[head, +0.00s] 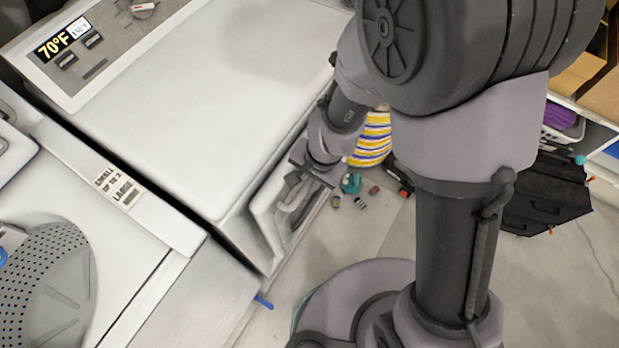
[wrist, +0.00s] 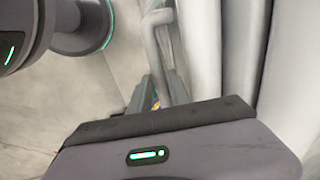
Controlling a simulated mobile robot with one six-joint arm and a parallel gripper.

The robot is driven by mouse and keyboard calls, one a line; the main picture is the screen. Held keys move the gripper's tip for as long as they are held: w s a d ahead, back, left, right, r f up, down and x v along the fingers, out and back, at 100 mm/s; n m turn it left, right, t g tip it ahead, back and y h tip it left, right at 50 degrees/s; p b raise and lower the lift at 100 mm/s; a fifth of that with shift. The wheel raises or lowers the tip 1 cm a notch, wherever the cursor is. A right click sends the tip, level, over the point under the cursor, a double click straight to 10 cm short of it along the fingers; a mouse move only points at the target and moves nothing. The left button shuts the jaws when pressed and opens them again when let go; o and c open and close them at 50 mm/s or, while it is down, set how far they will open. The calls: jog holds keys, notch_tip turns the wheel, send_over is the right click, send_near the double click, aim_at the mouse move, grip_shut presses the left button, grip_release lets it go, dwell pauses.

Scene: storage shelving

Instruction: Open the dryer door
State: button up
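The dryer (head: 200,90) is the white machine at the upper left of the head view, with a display panel on its top. Its door (head: 262,212) is on the front face, seen at a steep angle. A pale curved handle (head: 292,203) stands out from the door. My gripper (head: 303,181) is at the handle's upper part, pointing down toward it. In the wrist view a pale curved bar (wrist: 176,62) rises just beyond the dark gripper body. The fingertips are mostly hidden, so I cannot tell whether they grip the handle or whether the door is ajar.
A washer (head: 130,250) with an open drum stands left of the dryer. A yellow-striped basket (head: 372,138) and several small items (head: 352,185) lie on the floor beyond my gripper. A black box (head: 545,195) is at the right. Some floor (head: 335,235) before the dryer is clear.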

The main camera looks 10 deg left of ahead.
grip_shut()
dwell(1.1)
